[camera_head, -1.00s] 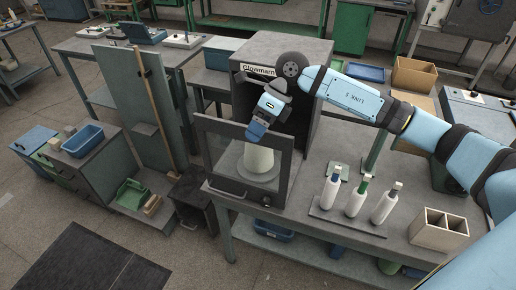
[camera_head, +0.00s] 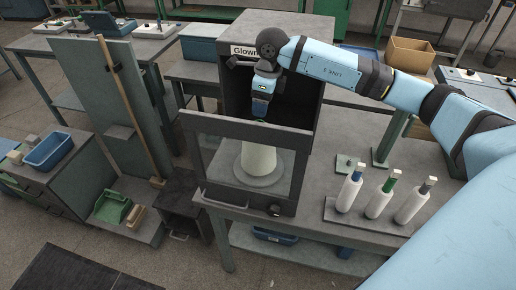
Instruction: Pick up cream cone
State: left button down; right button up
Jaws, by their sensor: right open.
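The cream cone (camera_head: 258,160) stands upright on a round grey plate (camera_head: 259,178). I see it through the clear pane of a dark-framed door (camera_head: 196,160) at the front of the grey cabinet labelled "Glowm…" (camera_head: 272,22). My right gripper (camera_head: 260,112) points down at the cabinet's open upper front, above the cone and apart from it in the picture. It is open and empty. Its fingertips lie close to the door's top edge, and I cannot tell the exact depth between them. My left gripper is not in view.
Three white bottles with blue, green and grey tops stand on a rack (camera_head: 345,216) at the right of the bench. A small green-grey stand (camera_head: 380,158) is behind them. A tall grey panel (camera_head: 110,95) with a wooden pole stands left. Bare bench top lies right of the cabinet.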

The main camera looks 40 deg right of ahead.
jog(key=shift+w+a+f, duration=0.15)
jog(key=shift+f, duration=1.35)
jog(key=f, duration=0.1)
jog(key=f+p, duration=0.1)
jog(key=f, duration=0.2)
jog(key=shift+w+a+f+p, duration=0.1)
jog(key=shift+a+f+p, duration=0.05)
jog(key=shift+a+p, duration=0.15)
jog(key=shift+f, duration=0.35)
jog(key=c, duration=1)
jog(key=shift+r, duration=0.1)
jog(key=shift+c, duration=0.5)
jog(key=shift+w+r, duration=0.1)
